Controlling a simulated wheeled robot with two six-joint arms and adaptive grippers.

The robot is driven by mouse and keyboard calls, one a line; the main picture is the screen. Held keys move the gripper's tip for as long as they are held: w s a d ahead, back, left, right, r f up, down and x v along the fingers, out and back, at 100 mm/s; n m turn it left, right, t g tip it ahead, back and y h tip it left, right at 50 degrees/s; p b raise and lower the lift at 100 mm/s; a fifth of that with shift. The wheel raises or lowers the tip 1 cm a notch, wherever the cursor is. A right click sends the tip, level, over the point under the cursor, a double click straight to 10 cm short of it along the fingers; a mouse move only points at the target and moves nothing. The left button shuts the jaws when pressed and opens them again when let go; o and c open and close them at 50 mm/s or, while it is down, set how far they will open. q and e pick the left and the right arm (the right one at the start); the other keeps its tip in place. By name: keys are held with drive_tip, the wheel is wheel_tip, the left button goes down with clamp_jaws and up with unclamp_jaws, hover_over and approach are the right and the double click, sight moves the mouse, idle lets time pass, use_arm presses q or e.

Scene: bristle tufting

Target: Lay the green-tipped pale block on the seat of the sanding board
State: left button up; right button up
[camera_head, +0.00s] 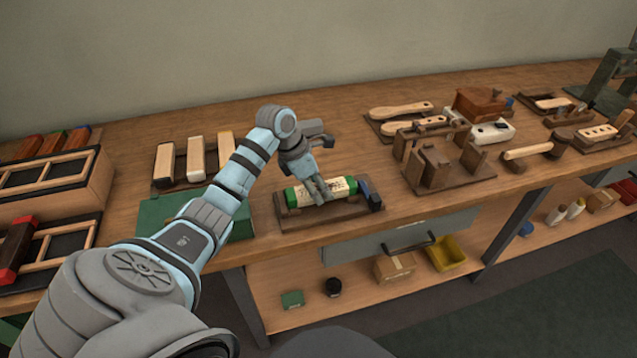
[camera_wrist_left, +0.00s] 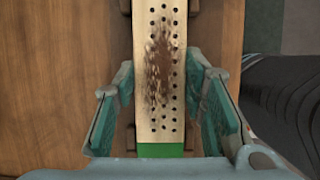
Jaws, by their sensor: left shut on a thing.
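The green-tipped pale block (camera_head: 341,187) lies lengthwise along the sanding board (camera_head: 330,214) near the table's front edge. Both its ends are green in the head view. My left gripper (camera_head: 320,196) reaches down over it and is shut on its sides. In the left wrist view the block (camera_wrist_left: 160,60) runs between the two fingers (camera_wrist_left: 160,115), with rows of holes, a brown smear and a green end on its top. Whether its underside rests fully on the seat is hidden. My right gripper is not in view.
A dark clamp-like part (camera_head: 370,192) stands at the board's right end. A green box (camera_head: 165,215) is at left, with a tray of pale blocks (camera_head: 178,185) behind it. Wooden stands (camera_head: 440,165) are at right. Bare tabletop lies behind the board.

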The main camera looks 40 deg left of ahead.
use_arm(q)
drive_tip(key=shift+f+b, duration=0.3)
drive_tip(key=shift+f, duration=0.1)
drive_tip(key=o, duration=1.3)
drive_tip(key=shift+o, duration=0.2)
drive_tip(key=o, duration=0.4)
drive_tip(key=p+v, duration=0.6)
drive_tip(key=v, duration=0.2)
